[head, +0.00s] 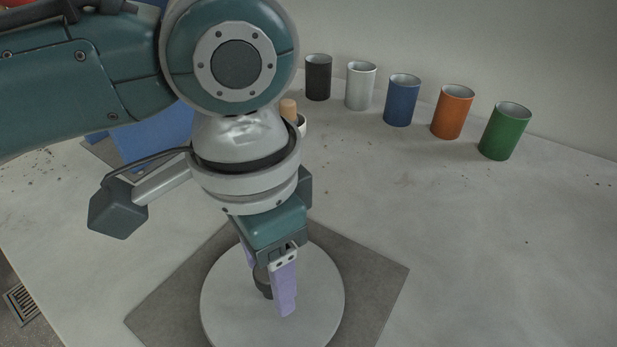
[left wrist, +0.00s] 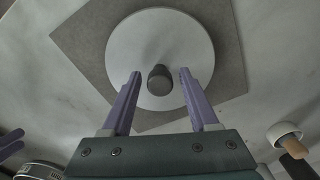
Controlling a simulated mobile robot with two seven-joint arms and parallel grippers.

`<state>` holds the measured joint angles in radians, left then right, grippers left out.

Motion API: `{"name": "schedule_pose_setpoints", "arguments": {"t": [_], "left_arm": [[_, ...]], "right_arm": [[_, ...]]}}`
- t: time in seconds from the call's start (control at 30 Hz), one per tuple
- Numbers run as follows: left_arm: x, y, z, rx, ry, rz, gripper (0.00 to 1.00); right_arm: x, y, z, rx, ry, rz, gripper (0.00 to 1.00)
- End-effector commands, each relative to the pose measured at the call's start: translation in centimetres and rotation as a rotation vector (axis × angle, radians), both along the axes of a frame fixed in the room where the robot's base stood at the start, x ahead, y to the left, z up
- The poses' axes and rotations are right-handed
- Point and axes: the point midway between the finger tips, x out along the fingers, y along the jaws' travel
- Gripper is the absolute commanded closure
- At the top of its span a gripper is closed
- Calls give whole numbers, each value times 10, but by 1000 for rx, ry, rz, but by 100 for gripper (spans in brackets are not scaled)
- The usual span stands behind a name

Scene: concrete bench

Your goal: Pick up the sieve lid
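The sieve lid (head: 225,315) is a pale grey round disc with a dark knob (head: 263,281). It lies on a darker grey mat. It also shows in the left wrist view (left wrist: 195,45), with its dark knob (left wrist: 159,78) near the middle. My left gripper (head: 277,297) points down over the lid. Its two purple fingers are open, one on each side of the knob, with a visible gap to it in the left wrist view (left wrist: 159,74). Purple finger-like parts at that view's left edge, seemingly my right gripper (left wrist: 11,143), are cut off.
Black (head: 318,78), light grey (head: 361,87), blue (head: 402,101), orange (head: 452,113) and green (head: 504,132) cups stand in a row at the back. A white bowl with a wooden-ended tool (left wrist: 285,131) stands behind my arm. The bench right of the mat (head: 385,275) is clear.

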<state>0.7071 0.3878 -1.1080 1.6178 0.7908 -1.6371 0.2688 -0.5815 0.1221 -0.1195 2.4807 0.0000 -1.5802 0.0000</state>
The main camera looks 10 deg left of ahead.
Motion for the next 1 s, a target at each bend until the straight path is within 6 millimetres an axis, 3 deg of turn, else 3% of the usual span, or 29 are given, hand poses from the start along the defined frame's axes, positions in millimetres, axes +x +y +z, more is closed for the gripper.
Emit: {"name": "schedule_pose_setpoints", "arguments": {"t": [0.07, 0.5, 1.0], "left_arm": [[0, 0, 0, 0, 0, 0, 50], [0, 0, 0, 0, 0, 0, 99], [0, 0, 1, -1, -1, 0, 100]], "right_arm": [[0, 1, 0, 2, 0, -1, 62], [0, 1, 0, 5, 0, -3, 62], [0, 1, 0, 4, 0, -2, 62]]}}
